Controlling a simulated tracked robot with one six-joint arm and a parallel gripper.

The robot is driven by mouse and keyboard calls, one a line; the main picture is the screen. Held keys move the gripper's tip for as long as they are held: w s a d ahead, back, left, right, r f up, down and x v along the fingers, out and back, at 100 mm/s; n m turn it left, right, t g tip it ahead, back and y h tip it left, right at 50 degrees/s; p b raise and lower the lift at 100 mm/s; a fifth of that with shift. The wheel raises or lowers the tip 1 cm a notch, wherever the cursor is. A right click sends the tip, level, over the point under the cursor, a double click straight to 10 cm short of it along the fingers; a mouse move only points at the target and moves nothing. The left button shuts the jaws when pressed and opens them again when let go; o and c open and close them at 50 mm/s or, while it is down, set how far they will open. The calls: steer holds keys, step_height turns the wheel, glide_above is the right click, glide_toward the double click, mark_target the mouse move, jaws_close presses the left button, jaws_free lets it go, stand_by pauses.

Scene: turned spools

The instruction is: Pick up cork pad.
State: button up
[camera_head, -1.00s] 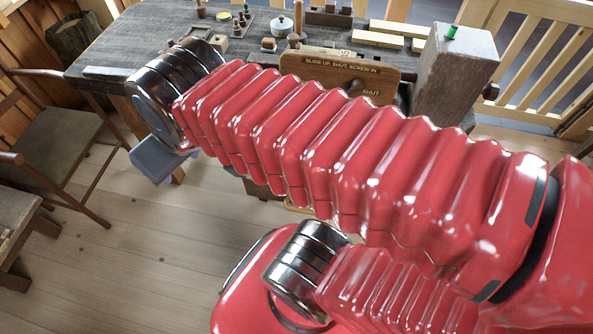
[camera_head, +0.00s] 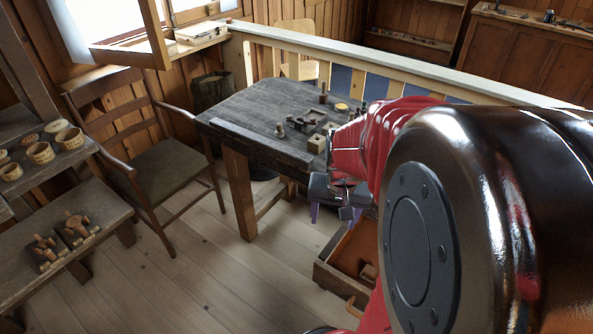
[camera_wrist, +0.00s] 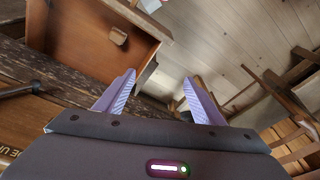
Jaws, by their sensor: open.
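A small tan block (camera_head: 369,273) lies inside the open drawer (camera_head: 345,246) below the table. It also shows in the wrist view (camera_wrist: 119,36), near the drawer's end wall; it may be the cork pad, but I cannot tell for sure. A round yellow disc (camera_head: 342,107) lies on the tabletop and could also be a pad. My gripper (camera_head: 335,212) is beside the table's front edge, above the drawer and apart from it. In the wrist view, its two purple fingers (camera_wrist: 158,82) are spread and empty.
The dark wooden table (camera_head: 245,110) carries spools and small blocks; its edge is close to my gripper. A chair (camera_head: 150,150) stands left of the table. The plank floor (camera_head: 190,250) between is clear.

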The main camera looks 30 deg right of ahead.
mark_target(371, 270)
steer(key=s+d+f+m+g, duration=0.1)
steer(key=s+d+f+m, duration=0.1)
steer(key=d+f, duration=0.3)
steer(key=s+d+f+m+y, duration=0.1)
steer(key=s+d+f+m, duration=0.2)
steer(key=d+f, duration=0.3)
steer(key=shift+s+d+f+g, duration=0.2)
steer(key=shift+s+f+g, duration=0.2)
steer(key=shift+s+f, duration=0.35)
steer(key=shift+f, duration=4.25)
steer(key=shift+s+d+f, duration=0.1)
steer(key=shift+s+f, duration=0.15)
steer(key=shift+f, duration=0.65)
steer(key=shift+s+f, duration=0.2)
steer(key=shift+f, duration=1.5)
